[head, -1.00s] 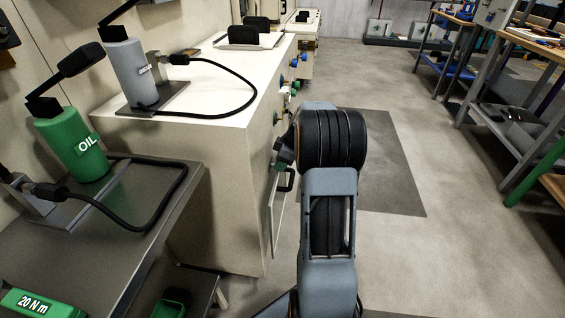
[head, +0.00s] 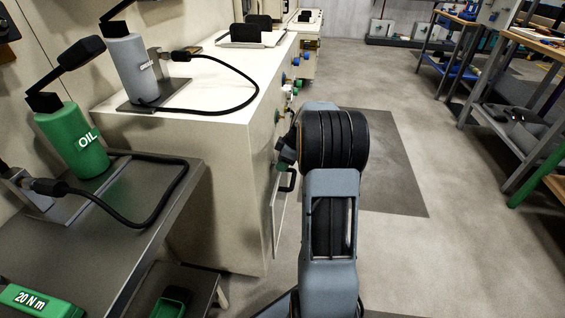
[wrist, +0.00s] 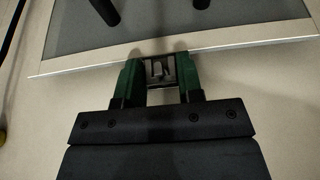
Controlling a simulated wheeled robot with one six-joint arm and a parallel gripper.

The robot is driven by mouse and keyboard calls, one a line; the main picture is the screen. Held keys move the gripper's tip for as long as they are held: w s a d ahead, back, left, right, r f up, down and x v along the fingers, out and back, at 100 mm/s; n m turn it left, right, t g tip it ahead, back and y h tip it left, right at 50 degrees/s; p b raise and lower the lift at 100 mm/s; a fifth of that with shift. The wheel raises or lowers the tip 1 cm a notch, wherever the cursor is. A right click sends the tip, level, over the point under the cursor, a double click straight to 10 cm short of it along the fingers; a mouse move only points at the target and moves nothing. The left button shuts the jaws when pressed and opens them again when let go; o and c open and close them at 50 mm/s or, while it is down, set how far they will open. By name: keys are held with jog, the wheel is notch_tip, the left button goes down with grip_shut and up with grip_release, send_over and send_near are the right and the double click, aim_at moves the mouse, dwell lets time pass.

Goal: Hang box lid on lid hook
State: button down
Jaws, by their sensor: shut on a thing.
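My gripper (wrist: 160,75) has green fingers and is shut on a small metal piece (wrist: 161,68) with a slotted face. This piece lies against the near edge of a pale-framed panel with a grey middle (wrist: 182,26). Two dark posts stand on the panel at the top of the wrist view. I cannot tell whether the metal piece belongs to the panel, or which part is the box lid or the lid hook. In the head view my arm reaches to the cabinet front and hides most of the gripper. A pale panel (head: 280,222) with a dark handle (head: 287,180) shows beside it.
The cream cabinet (head: 215,180) stands left of my arm, with coloured knobs on its front. A dark bench with a green OIL bottle (head: 75,145) and a black hose is at left. Workbenches (head: 530,95) stand at right. The floor (head: 440,220) between is clear.

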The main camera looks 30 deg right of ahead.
jog(key=shift+r, duration=0.1)
jog(key=c, duration=0.7)
grip_release()
jog(key=p+v, duration=0.4)
jog(key=v, duration=0.9)
jog(key=shift+s+r+p, duration=0.1)
jog(key=shift+r+p, duration=0.2)
jog(key=shift+r, duration=0.1)
jog(key=shift+a, duration=0.1)
